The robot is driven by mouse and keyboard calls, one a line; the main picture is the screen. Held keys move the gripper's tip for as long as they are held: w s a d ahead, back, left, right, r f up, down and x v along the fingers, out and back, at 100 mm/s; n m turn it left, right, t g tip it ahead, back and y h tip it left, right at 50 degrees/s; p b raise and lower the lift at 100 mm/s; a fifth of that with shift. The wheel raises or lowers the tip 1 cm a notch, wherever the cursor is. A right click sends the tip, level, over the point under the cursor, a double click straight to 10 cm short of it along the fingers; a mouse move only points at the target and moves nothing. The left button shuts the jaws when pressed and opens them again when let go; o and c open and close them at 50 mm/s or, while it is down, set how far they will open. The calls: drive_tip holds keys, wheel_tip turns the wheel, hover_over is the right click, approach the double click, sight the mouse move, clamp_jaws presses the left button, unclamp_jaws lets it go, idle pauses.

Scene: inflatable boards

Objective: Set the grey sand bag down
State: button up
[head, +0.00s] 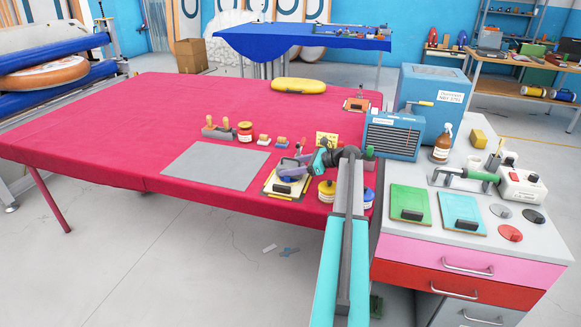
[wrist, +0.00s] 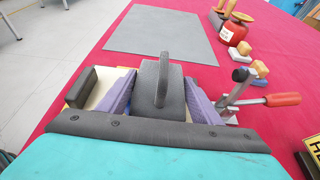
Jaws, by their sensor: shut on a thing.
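My gripper (wrist: 160,100) has purple fingers and is shut on the grey sand bag (wrist: 158,85), a dark grey block with a loop handle on top, in the wrist view. In the head view my gripper (head: 290,163) is over the near right part of the red table (head: 120,130), and the bag is hard to make out there. A clipboard (head: 270,184) with a dark clip lies under or just beside my gripper; it shows partly behind the left finger in the wrist view. I cannot tell whether the bag touches anything below.
A flat grey mat (head: 215,166) lies bare to the left. A red-handled clamp (wrist: 265,99) stands close to the right finger. Yellow-lidded jars (head: 326,190), a yellow sign (head: 326,139) and a blue heater (head: 394,137) crowd the right side. The table's left half is clear.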

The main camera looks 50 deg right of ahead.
idle(0.3)
drive_tip(key=o, duration=1.6)
drive_tip(key=shift+f, duration=0.1)
drive_tip(key=shift+a, duration=0.1)
drive_tip(key=shift+s, duration=0.1)
drive_tip(key=b+v, duration=0.2)
drive_tip(key=v, duration=0.8)
drive_tip(key=shift+s+d+r, duration=0.2)
drive_tip(key=shift+d, duration=0.1)
drive_tip(key=shift+s+d+r+b, duration=0.25)
drive_tip(key=shift+s+r+b, duration=0.1)
drive_tip(key=shift+s, duration=0.2)
drive_tip(key=shift+r, duration=0.1)
